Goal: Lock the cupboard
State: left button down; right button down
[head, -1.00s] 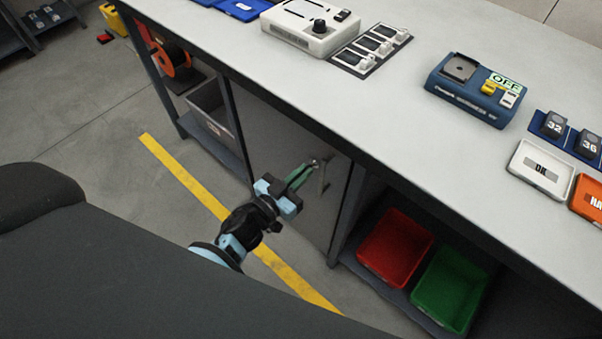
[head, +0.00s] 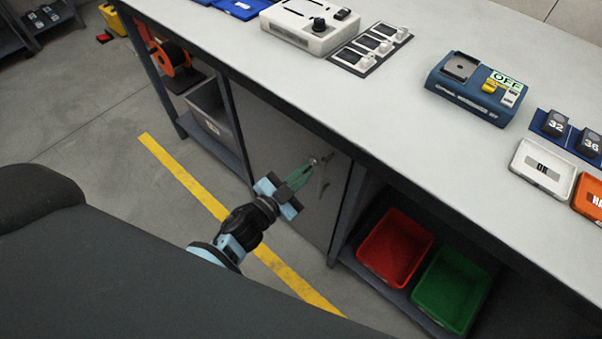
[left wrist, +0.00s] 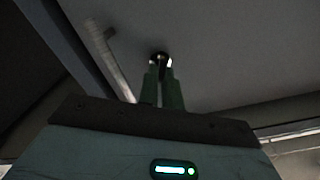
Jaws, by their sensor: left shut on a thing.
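The cupboard (head: 275,142) is a closed grey door under the workbench. A vertical bar handle (head: 325,178) is near its right edge; it also shows in the left wrist view (left wrist: 108,58). My left gripper (head: 311,166) reaches the door beside the handle. Its green fingers are shut on a small dark and shiny lock piece (left wrist: 161,58) on the door face. The fingers mostly cover this piece, and I cannot tell whether it is a key or a knob. The gripper is rolled about its axis. My right gripper is not in view.
The white workbench top (head: 400,110) overhangs the door. A red bin (head: 395,250) and a green bin (head: 450,290) stand on the open shelf to the right. A grey crate (head: 212,120) is to the left. Yellow floor tape (head: 185,178) runs in front.

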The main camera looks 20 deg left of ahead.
pick_arm(q)
jog(key=shift+f+m+b, duration=0.2)
jog(key=shift+m+b, duration=1.25)
jog(key=shift+m, duration=4.55)
jog(key=c, duration=1.6)
grip_release()
jog(key=shift+s, duration=0.1)
jog(key=v, duration=0.7)
jog(key=shift+s+a+r, duration=0.1)
jog(key=shift+s, duration=0.2)
